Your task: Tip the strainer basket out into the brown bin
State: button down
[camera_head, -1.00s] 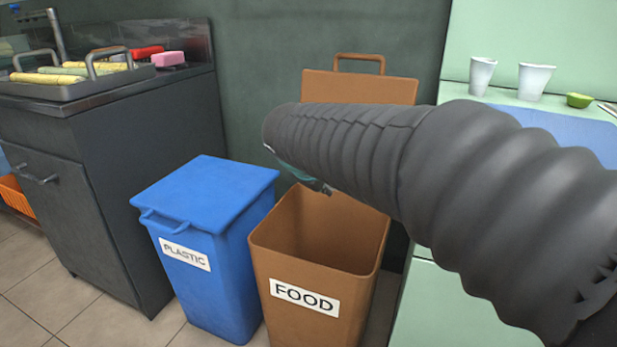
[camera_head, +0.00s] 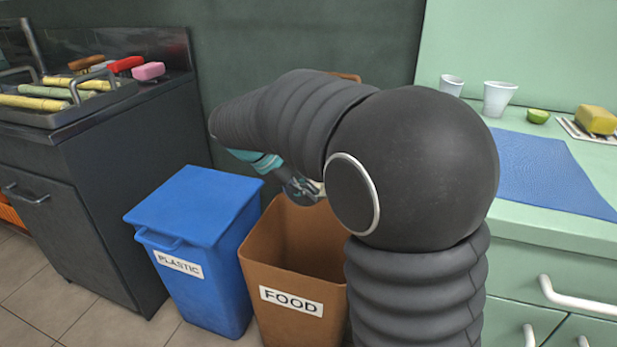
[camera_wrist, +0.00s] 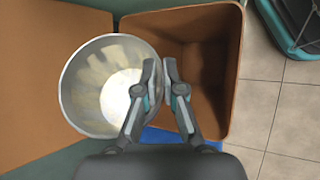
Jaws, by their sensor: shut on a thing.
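The strainer basket (camera_wrist: 88,95) is a round metal bowl in the wrist view, with its open mouth toward the camera. Its inside is mottled beige with a bright bottom; I cannot tell whether pulp lies in it. My gripper (camera_wrist: 158,72) is shut on its right rim. The basket overlaps the left part of the open brown bin (camera_wrist: 212,70) and the hinge side of its lid. In the head view the brown bin (camera_head: 262,268), labelled FOOD, stands open. My gripper (camera_head: 298,188) is over its mouth there, mostly hidden by my arm.
A closed blue PLASTIC bin (camera_head: 197,205) stands left of the brown one. A dark cabinet (camera_head: 95,200) with a tray of cane is further left. A green counter (camera_head: 520,228) with cups, a lime half and a blue mat is at right.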

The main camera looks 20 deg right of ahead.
jog(key=p, duration=0.1)
jog(key=r+g+p, duration=0.1)
jog(key=p, duration=0.1)
jog(key=shift+w+a+r+n+h+p, duration=0.1)
jog(key=shift+w+r+n+h+p, duration=0.1)
jog(key=shift+r+n+h+p, duration=0.15)
jog(key=shift+w+f+g+b, duration=0.1)
jog(key=shift+f+g+b, duration=0.2)
jog(key=shift+g+b, duration=0.3)
jog(key=shift+w+a+r+n+g+h, duration=0.15)
jog(key=shift+w+r+n+g+h, duration=0.15)
jog(key=shift+g+h, duration=0.25)
jog(key=shift+w+a+r+n+g+h, duration=0.15)
jog(key=shift+r+n+g+h, duration=0.2)
jog(key=shift+g, duration=0.3)
jog(key=shift+w+r+g+h, duration=0.1)
jog(key=shift+r+g+h, duration=0.05)
jog(key=shift+g+h, duration=0.2)
